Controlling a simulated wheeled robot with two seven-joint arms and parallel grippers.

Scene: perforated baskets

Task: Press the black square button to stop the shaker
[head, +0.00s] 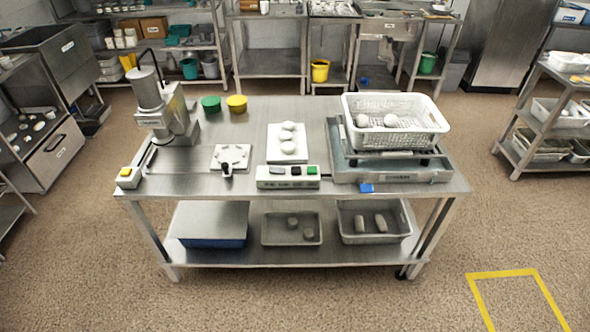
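A pale control box (288,183) sits at the front edge of the steel table, right of its middle. On its top are a black square button (296,170), a green button (312,170) to its right and a greyish piece to its left. The shaker (391,177) stands to the right of the box. A white perforated basket (411,136) with rounded white items in it rests on top of the shaker. Whether the shaker is moving cannot be told from one picture. Neither of my grippers is in view.
A grey machine (168,110) stands at the table's left, with a small yellow-button box (128,178) at the front left corner. Green (211,104) and yellow (236,104) round pieces lie behind. A white board (288,143) lies behind the control box. The floor in front is clear.

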